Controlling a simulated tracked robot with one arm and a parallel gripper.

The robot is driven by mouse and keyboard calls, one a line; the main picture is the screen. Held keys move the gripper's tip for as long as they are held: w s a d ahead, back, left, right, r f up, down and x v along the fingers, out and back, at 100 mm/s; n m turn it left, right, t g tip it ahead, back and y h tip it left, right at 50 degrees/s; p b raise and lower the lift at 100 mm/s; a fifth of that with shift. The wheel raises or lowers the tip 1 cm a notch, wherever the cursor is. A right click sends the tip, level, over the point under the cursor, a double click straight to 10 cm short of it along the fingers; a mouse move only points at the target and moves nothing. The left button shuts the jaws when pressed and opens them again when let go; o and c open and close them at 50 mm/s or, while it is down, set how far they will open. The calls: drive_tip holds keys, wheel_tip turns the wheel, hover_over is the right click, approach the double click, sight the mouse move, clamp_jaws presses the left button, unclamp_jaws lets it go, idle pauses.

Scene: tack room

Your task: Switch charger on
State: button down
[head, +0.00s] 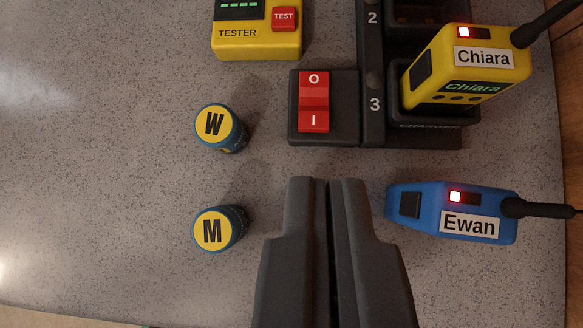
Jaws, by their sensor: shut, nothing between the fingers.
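The charger (374,125) is a dark unit at the top right, with slots numbered 2 and 3 in view; its upper part runs out of the picture. A red rocker switch (314,102) marked O and I sits on its left end, with O at the top. I cannot tell for sure which half is pressed in. A yellow device labelled Chiara (440,80) sits in slot 3, with a small red light. My gripper (327,181) is shut and empty. In the picture its tips are just below the switch, apart from it.
A blue device labelled Ewan (430,208), with a red light, lies right of my gripper. A yellow tester (236,40) with a red TEST button is at the top. Two round yellow-topped pieces, W (214,124) and M (212,231), stand on the left. The far left is clear.

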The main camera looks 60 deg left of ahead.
drive_tip(key=shift+f, duration=0.4)
drive_tip(key=shift+a+f, duration=0.1)
drive_tip(key=p, duration=0.1)
hover_over(312, 117)
drive_tip(key=s+d, duration=0.1)
drive_tip(key=s, duration=0.1)
drive_tip(key=f, duration=0.7)
drive_tip(key=shift+w+f, duration=0.2)
drive_tip(key=shift+f, duration=0.15)
wheel_tip(312, 117, down, 2)
drive_tip(key=shift+s+d+f, duration=0.15)
drive_tip(key=shift+f+p, duration=0.35)
drive_tip(key=shift+f, duration=0.5)
